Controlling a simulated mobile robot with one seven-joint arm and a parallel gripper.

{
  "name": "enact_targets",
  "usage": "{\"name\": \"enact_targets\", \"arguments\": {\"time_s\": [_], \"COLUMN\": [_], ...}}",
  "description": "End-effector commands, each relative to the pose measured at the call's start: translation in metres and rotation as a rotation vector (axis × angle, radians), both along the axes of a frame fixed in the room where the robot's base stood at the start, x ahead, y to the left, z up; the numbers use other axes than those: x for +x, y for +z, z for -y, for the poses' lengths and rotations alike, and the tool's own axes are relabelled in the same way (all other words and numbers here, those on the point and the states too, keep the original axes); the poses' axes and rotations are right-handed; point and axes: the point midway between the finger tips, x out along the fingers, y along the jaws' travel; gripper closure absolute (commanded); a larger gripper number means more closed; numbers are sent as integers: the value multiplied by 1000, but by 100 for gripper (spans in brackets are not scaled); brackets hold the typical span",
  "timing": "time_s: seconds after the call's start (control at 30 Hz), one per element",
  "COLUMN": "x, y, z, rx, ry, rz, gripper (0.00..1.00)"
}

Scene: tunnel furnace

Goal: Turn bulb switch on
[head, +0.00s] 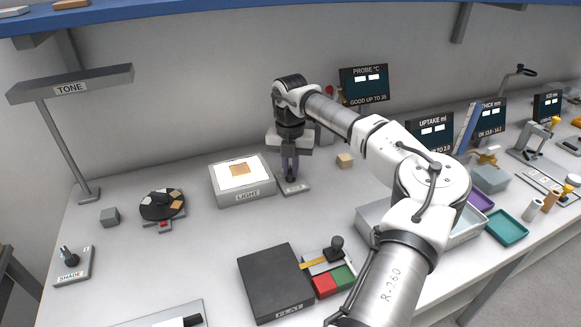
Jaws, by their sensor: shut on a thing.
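A small grey switch plate (298,189) lies on the bench just right of the light box. A dark knob (291,179) stands on it; I take this to be the bulb switch, but its label is too small to read. My gripper (290,174) points straight down over the plate and is shut on this knob. The fingers hide most of the knob, so I cannot tell its on or off position. The light box (243,195), marked LIGHT, has a bright white top with a tan square on it.
Another switch (70,264), marked SHADE, stands at the far left. A dark turntable (162,205) and a grey cube (110,217) are left of the light box. A dark FLAT box (275,282) lies in front. A tan block (345,160) is to the right.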

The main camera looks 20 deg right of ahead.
Motion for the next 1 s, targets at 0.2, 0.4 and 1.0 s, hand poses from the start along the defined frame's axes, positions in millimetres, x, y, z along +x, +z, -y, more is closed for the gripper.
{"name": "enact_targets", "arguments": {"time_s": [0.2,0.4,1.0], "x": [0,0,1], "y": [1,0,70], "z": [0,0,0], "rx": [0,0,-3], "ry": [-1,0,-2], "rz": [1,1,4], "gripper": [79,67,67]}}
